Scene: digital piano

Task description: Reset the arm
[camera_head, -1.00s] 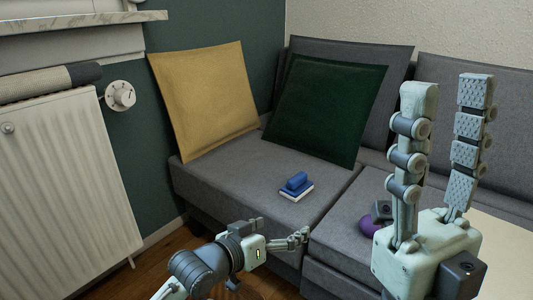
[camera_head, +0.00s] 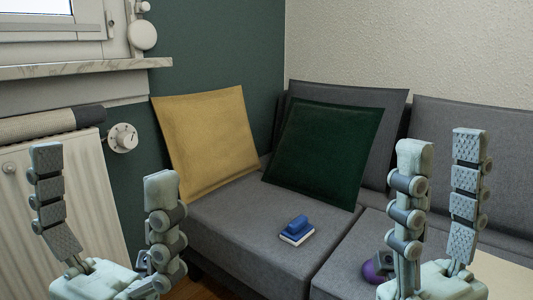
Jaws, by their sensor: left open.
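My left gripper (camera_head: 105,190) is at the lower left of the head view, pointing up, in front of the radiator. Its two fingers are spread wide with nothing between them. My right gripper (camera_head: 443,160) is at the lower right, also pointing up, in front of the sofa. Its two fingers stand apart with nothing between them. The lower parts of both grippers run out of the picture at the bottom edge.
A grey sofa (camera_head: 235,225) fills the middle, with a yellow cushion (camera_head: 207,140) and a dark green cushion (camera_head: 322,152). A blue and white object (camera_head: 297,230) lies on the seat. A purple round object (camera_head: 372,272) is partly hidden by my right gripper. A white radiator (camera_head: 100,175) stands at left.

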